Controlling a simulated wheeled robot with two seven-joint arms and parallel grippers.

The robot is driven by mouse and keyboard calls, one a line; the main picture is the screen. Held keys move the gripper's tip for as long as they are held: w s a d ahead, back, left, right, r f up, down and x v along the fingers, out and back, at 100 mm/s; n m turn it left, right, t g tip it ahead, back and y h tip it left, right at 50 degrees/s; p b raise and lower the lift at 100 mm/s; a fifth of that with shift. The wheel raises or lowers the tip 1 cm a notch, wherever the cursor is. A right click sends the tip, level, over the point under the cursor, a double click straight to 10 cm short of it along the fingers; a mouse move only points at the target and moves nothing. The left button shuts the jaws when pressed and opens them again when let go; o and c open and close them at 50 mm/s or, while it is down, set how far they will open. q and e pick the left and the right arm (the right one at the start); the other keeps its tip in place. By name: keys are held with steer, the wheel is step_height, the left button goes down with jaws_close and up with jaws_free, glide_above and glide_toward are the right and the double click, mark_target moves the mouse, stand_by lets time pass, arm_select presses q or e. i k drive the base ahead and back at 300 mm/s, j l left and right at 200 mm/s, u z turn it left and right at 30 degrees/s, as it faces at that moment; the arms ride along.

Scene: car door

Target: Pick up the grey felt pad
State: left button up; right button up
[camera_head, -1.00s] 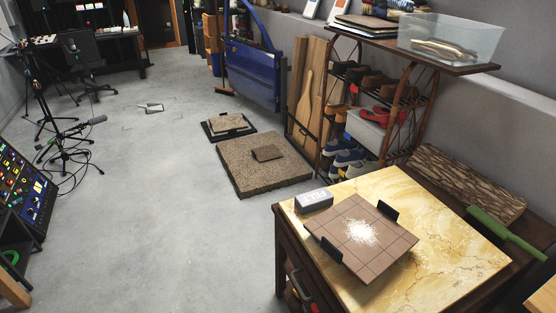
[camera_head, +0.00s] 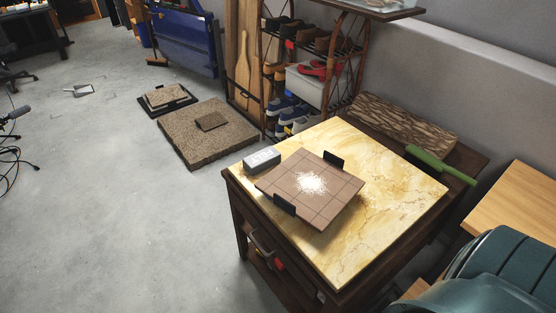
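A small grey block with a pale marked face (camera_head: 262,159) lies at the left back corner of the yellow marble-topped table (camera_head: 400,190). It is the closest match to the grey felt pad, but I cannot tell its material. Beside it lies a brown square tiled board (camera_head: 335,193) with white powder in its middle. Black holders (camera_head: 285,204) stand at two opposite edges of the board. Neither of my grippers is in view.
A shoe rack (camera_head: 300,75) stands behind the table. A rough brown mat (camera_head: 225,137) lies on the floor with a small dark slab on it. A green-handled tool (camera_head: 440,165) lies at the table's right. A teal rounded object (camera_head: 510,265) fills the lower right.

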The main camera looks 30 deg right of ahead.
mark_target(258, 162)
steer(key=z, duration=0.7)
steer(key=i+j+z, duration=0.15)
steer(key=z, duration=0.25)
steer(key=i+j+z, duration=0.1)
steer(key=j+z, duration=0.15)
steer(key=z, duration=0.15)
steer(key=j+z, duration=0.25)
steer(key=z, duration=0.15)
steer(key=i+j+z, duration=0.1)
steer(key=j+z, duration=0.45)
steer(key=j, duration=0.5)
steer(key=j+z, duration=0.2)
steer(key=j, duration=0.55)
steer(key=k+j+z, duration=0.2)
steer(key=j, duration=0.5)
steer(key=k+j, duration=0.1)
steer(key=j, duration=0.7)
